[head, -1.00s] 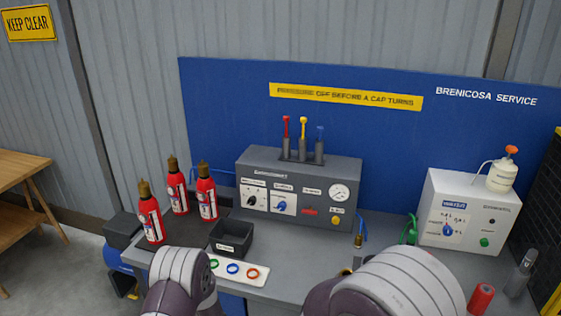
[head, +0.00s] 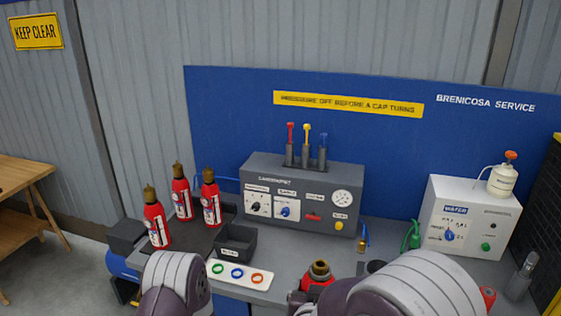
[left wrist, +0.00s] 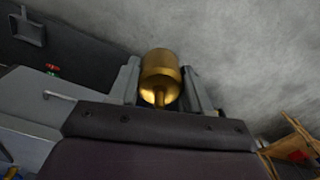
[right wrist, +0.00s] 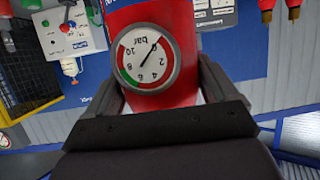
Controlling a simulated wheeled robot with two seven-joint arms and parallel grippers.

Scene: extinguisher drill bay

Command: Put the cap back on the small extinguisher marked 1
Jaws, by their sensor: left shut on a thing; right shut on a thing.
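A red extinguisher (head: 318,283) with an open, capless brass neck (head: 320,267) stands upright left of my right forearm in the head view. My right gripper (right wrist: 160,88) is shut around its red body (right wrist: 185,88); the fingertips are partly hidden. Its gauge (right wrist: 146,60) shows upside down in the right wrist view, needle near the zero end. I see no number 1 on it. My left gripper (left wrist: 161,82) is shut on a brass cap (left wrist: 160,68), apart from the neck. In the head view my left gripper and the cap are hidden behind the forearm.
Several items crowd the bench: three capped red extinguishers (head: 182,192) on a dark mat, a black bin (head: 236,241), a white tray of coloured rings (head: 238,273), the grey control box (head: 300,190) and the white water box (head: 465,215). A dark round opening (head: 376,266) shows beside my right forearm.

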